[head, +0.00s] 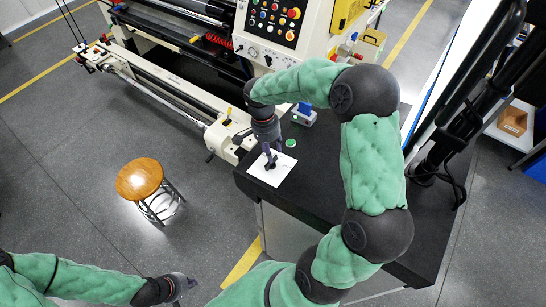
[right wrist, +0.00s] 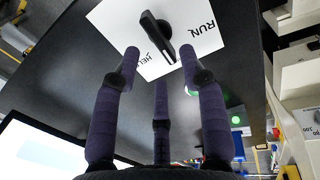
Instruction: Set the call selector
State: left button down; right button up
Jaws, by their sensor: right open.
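The call selector (right wrist: 157,36) is a black bar knob on a white plate (right wrist: 110,22) in the right wrist view. The plate reads "RUN" at the right and letters like "HEL" at the lower left. The knob is tilted, and a pale mark shows at its lower end, beside the "HEL" letters. In the head view the plate (head: 284,176) lies on the black table. My right gripper (head: 270,163) is over the plate, open, its fingers (right wrist: 160,65) spread around the knob's near end with nothing between them. My left gripper (head: 190,284) is low at the left, over the floor; its fingers are too small to judge.
A green round light (head: 290,143) and a small blue-and-white box (head: 304,115) are on the black table (head: 330,150) beyond the plate. A cream machine with a button panel (head: 277,20) stands behind. A wooden stool (head: 140,179) stands on open floor at left.

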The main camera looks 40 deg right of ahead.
jog(key=f, duration=0.4)
jog(key=shift+s, duration=0.35)
jog(key=shift+d+f, duration=0.1)
jog(key=shift+f, duration=0.15)
grip_shut()
